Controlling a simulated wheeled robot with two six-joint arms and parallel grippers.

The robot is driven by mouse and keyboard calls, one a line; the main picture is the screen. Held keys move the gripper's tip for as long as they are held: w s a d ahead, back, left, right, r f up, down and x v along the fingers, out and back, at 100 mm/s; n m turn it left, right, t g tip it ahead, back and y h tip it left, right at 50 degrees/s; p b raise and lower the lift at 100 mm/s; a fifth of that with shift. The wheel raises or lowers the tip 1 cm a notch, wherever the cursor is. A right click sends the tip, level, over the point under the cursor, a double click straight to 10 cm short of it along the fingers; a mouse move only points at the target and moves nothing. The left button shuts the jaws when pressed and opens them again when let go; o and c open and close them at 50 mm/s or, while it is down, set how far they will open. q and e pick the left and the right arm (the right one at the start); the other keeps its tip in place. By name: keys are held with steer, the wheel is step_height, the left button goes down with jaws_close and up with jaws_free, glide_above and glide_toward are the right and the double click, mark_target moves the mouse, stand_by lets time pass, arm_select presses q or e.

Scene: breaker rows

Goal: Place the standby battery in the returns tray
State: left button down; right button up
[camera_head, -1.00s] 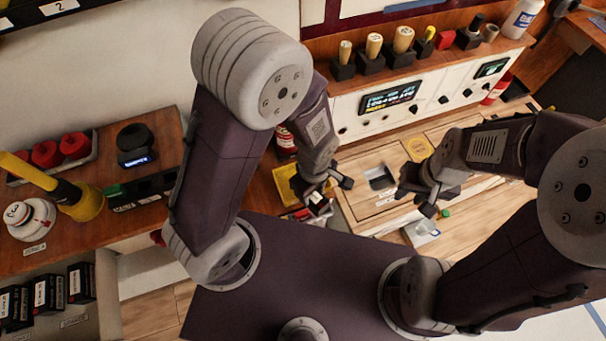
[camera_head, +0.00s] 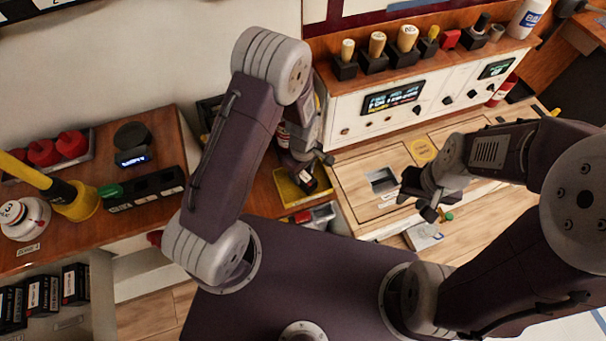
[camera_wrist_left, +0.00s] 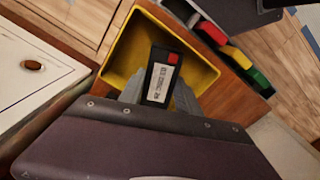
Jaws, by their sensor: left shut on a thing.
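The standby battery appears to be the black block (camera_wrist_left: 162,78) with a white label and a red mark; its text is too small to read. My left gripper (camera_head: 311,172) is shut on it. In the left wrist view the fingers (camera_wrist_left: 157,96) clasp the block's sides. The yellow tray (camera_head: 285,194), apparently the returns tray, lies beneath, and its rim shows in the left wrist view (camera_wrist_left: 113,55). The battery (camera_head: 308,183) is within the tray's outline; I cannot tell whether it touches the floor. My right gripper (camera_head: 420,202) is empty, its fingers apart, over the wooden bench.
A bin (camera_head: 312,216) with red and green items stands beside the yellow tray. A white panel with displays (camera_head: 392,98) rises behind. Black packs (camera_head: 42,294) sit on a shelf below.

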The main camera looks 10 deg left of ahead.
arm_select(q)
steer(key=shift+w+f, duration=0.1)
steer(key=shift+f, duration=0.45)
steer(key=shift+f, duration=0.1)
steer(key=c, duration=0.9)
jaws_free()
steer(key=shift+o, duration=0.2)
